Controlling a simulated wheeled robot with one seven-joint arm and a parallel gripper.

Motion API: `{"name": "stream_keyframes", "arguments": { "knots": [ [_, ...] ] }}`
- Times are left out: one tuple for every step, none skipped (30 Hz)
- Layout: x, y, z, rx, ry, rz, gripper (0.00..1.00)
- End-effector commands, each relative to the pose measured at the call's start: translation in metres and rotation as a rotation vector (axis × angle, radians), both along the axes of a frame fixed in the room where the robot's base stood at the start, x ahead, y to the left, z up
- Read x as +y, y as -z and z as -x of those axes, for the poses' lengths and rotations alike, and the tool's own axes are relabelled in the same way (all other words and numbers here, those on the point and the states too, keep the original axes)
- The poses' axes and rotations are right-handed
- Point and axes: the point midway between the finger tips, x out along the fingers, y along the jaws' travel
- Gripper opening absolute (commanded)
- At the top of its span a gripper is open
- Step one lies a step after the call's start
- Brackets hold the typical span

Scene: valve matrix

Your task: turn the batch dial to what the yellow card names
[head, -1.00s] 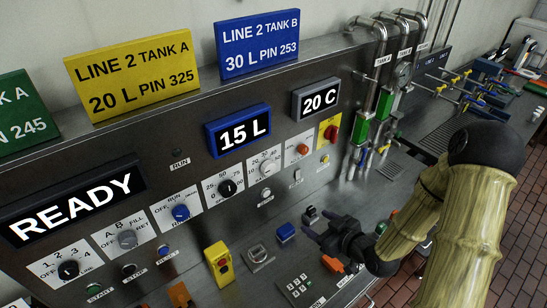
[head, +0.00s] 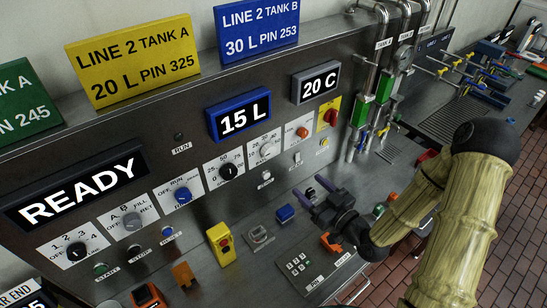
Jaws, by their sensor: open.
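The yellow card (head: 133,60) stands on top of the panel at the upper left and reads "LINE 2 TANK A 20 L PIN 325". A row of dials is on the sloped panel. One has a pale knob (head: 267,150) on a white plate with 20, 30 and 40 readable. To its left is a black-knobbed dial (head: 228,171) marked 25, 50, 75. The word batch is not legible, so I cannot tell which is the batch dial. The blue-framed display (head: 239,121) reads "15 L". My gripper (head: 318,190) is open and empty, below and right of the pale-knobbed dial, apart from it.
A display (head: 75,194) reads "READY"; another (head: 316,82) reads "20 C". Blue (head: 257,31) and green (head: 24,100) cards flank the yellow one. A yellow box (head: 221,243), blue block (head: 285,213) and keypad (head: 299,265) are on the lower ledge. Pipes (head: 381,80) rise at right.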

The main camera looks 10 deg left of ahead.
Motion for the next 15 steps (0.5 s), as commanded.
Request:
{"name": "stream_keyframes", "arguments": {
  "knots": [
    [0.002,0.005,-0.002,-0.004,-0.001,0.001,0.63],
    [0.002,0.005,-0.002,-0.004,-0.002,0.001,0.63],
    [0.003,0.005,-0.004,-0.005,-0.001,0.002,0.63],
    [0.004,0.005,-0.005,-0.004,-0.001,0.001,0.63],
    [0.005,0.005,-0.006,-0.004,-0.001,0.001,0.63],
    [0.007,0.005,-0.006,-0.004,-0.002,0.001,0.63],
    [0.007,0.005,-0.007,-0.004,-0.002,0.001,0.63],
    [0.008,0.005,-0.008,-0.004,-0.002,0.001,0.63],
    [0.009,0.005,-0.009,-0.004,-0.001,0.001,0.63],
    [0.010,0.005,-0.009,-0.004,-0.001,0.001,0.63],
    [0.011,0.005,-0.010,-0.003,-0.001,0.001,0.63],
    [0.012,0.004,-0.010,-0.003,-0.002,0.001,0.63],
    [0.013,0.004,-0.011,-0.002,-0.002,0.001,0.63],
    [0.014,0.004,-0.011,-0.003,-0.001,0.000,0.63],
    [0.015,0.004,-0.012,-0.003,0.000,0.000,0.63]
  ]
}}
